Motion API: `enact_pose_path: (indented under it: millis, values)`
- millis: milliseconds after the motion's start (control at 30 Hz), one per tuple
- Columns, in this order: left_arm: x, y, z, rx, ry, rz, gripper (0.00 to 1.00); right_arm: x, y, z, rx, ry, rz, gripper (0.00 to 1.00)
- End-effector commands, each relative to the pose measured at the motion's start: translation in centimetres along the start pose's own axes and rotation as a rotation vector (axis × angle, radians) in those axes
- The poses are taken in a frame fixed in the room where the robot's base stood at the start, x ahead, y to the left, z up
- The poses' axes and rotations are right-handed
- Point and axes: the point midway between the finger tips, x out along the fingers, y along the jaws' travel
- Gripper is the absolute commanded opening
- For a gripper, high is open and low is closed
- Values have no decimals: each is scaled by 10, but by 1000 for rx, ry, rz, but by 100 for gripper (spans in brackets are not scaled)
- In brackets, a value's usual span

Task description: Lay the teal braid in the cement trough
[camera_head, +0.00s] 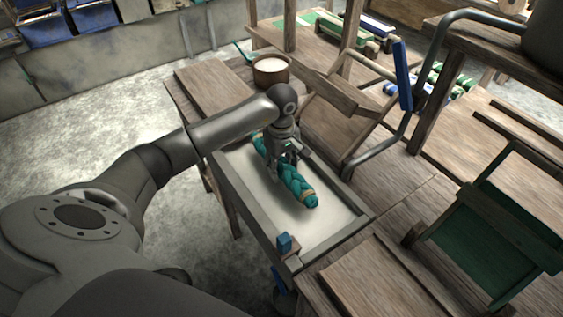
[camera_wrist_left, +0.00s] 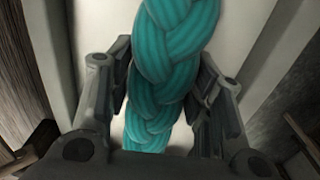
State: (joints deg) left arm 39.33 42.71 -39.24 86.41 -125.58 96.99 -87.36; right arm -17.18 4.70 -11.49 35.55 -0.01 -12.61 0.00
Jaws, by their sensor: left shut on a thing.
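The teal braid (camera_head: 296,183) is a thick plaited length with a tan band near its front end. It lies lengthwise within the outline of the cement trough (camera_head: 336,222), a long grey-rimmed box with a pale inside. I cannot tell whether the braid touches the trough floor. My left gripper (camera_head: 287,160) points down over the trough and is shut on the braid around its middle. In the left wrist view the braid (camera_wrist_left: 178,50) runs between the two fingers of the gripper (camera_wrist_left: 168,82), with the pale trough floor behind it. My right gripper is not in view.
A small blue block (camera_head: 284,242) sits at the trough's near rim. A brown pot (camera_head: 270,69) with pale contents stands beyond the far end. Wooden loom beams and a bent metal tube with a blue part (camera_head: 402,76) rise to the right. A green panel (camera_head: 490,235) stands at the right.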

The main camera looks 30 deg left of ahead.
Motion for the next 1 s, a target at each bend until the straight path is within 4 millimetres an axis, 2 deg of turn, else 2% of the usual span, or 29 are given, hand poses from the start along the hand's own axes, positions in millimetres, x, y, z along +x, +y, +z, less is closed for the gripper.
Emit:
enact_pose_path:
  millis: [33,400,600,867,900,1000]
  values:
    - [14,0,-1,-1,1,1,30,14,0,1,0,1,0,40]
    - [63,0,-1,0,1,0,30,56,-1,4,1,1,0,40]
    - [75,0,-1,-1,0,2,30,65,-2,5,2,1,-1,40]
    - [74,0,0,-1,0,1,30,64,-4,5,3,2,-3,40]
    - [74,0,0,-1,0,1,50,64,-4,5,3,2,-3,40]
    - [74,0,0,-1,0,1,63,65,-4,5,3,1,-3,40]
